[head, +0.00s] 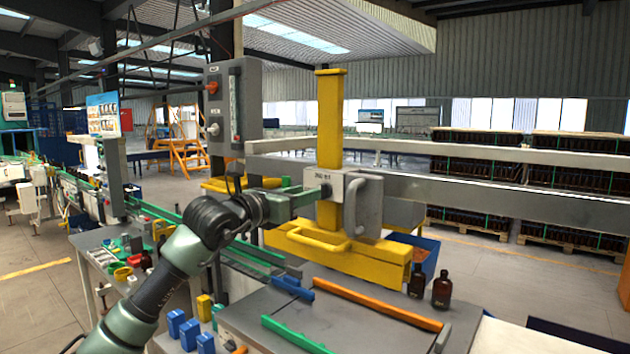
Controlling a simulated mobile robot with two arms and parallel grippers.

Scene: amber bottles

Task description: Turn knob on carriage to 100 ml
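The carriage is a yellow post (330,120) with a grey box (368,205) and a yellow loop handle (318,241), on a horizontal grey rail. A small pale label plate (325,176) is on the carriage; its print is too small to read surely. A small dark knob (326,190) shows just below the label, partly hidden by my gripper. My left gripper (312,196) reaches in from the left, with its green fingers at the knob. I cannot tell whether they touch or close on it. The knob's setting cannot be read. My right gripper is not in view.
Two amber bottles (441,290) stand right of the carriage, near a blue bin (415,258). Orange (375,303) and green (296,335) strips lie on the grey table in front. Blue blocks (188,334) stand at lower left. A grey control panel (233,105) rises behind my arm.

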